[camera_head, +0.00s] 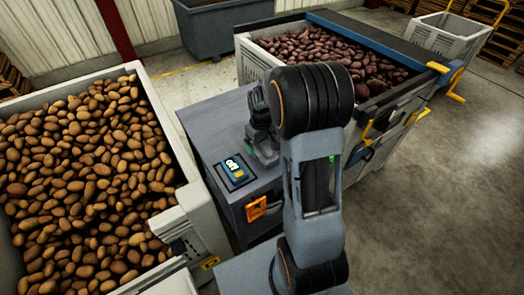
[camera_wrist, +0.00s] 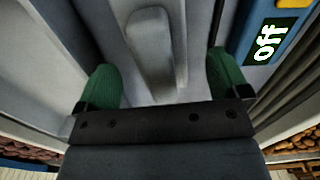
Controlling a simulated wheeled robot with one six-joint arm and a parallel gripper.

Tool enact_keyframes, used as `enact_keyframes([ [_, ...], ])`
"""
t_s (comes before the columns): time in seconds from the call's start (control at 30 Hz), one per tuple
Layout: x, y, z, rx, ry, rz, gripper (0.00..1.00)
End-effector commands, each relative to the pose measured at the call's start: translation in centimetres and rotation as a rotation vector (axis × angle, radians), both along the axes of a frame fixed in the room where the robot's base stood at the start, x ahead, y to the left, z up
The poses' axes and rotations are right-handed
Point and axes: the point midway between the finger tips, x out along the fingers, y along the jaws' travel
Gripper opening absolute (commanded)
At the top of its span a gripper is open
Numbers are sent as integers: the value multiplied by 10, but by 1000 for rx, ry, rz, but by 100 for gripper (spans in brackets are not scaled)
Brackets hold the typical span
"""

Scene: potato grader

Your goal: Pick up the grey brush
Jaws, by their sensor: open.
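In the wrist view, a smooth, rounded, elongated grey piece, which looks like the grey brush (camera_wrist: 152,45), lies between my gripper's two green fingertips. My gripper (camera_wrist: 163,78) is open, with one fingertip on each side of the piece. Gaps show between it and both fingertips, and I see no contact. Its near end is close to the dark gripper body. In the head view, my arm stands over the grey cabinet top (camera_head: 213,120), and I cannot make out the brush apart from my wrist there.
A blue switch box (camera_head: 236,171) sits on the cabinet beside my wrist; its display reads "off" in the wrist view (camera_wrist: 271,42). A potato crate (camera_head: 150,92) stands left, and another bin (camera_head: 246,66) of darker potatoes behind. Open floor (camera_head: 440,190) lies right.

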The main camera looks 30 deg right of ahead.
Motion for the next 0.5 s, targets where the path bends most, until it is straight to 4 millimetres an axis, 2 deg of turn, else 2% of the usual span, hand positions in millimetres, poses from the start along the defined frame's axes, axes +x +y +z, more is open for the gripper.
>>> enact_keyframes([
  [0.2, -1, -1, -29, 0, 3, 0, 94],
  [0.5, -1, -1, -39, 0, -1, 0, 94],
])
